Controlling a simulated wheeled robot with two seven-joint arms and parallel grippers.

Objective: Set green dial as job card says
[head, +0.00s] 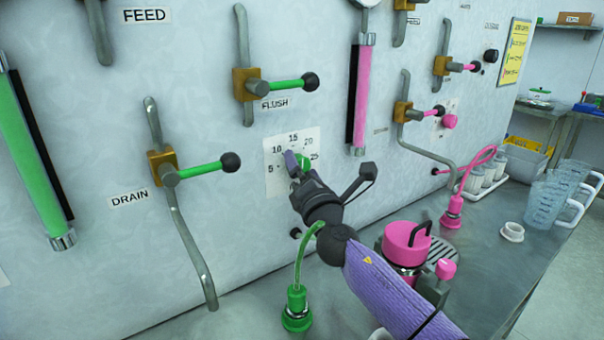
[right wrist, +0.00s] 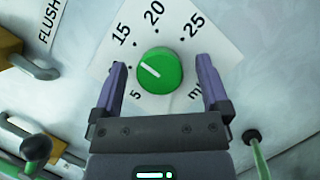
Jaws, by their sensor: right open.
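The green dial (right wrist: 161,70) sits on a white scale plate (right wrist: 222,52) on the wall. Its white pointer line slants to the upper left, on the side of the 15; the 10 is hidden behind a finger. In the head view the dial (head: 305,161) is partly covered by my right gripper (head: 297,166). My right gripper (right wrist: 162,72) is open, with one finger on each side of the dial and gaps between. A yellow card (head: 514,50) hangs at the upper right; its writing is too small to read. My left gripper is not in view.
Green-handled levers stand left of the dial at FLUSH (head: 288,86) and DRAIN (head: 205,168). A pink canister (head: 405,247), a green-capped fitting (head: 297,312) and measuring jugs (head: 545,205) stand on the metal bench below. A pink sight tube (head: 363,95) is right of the scale.

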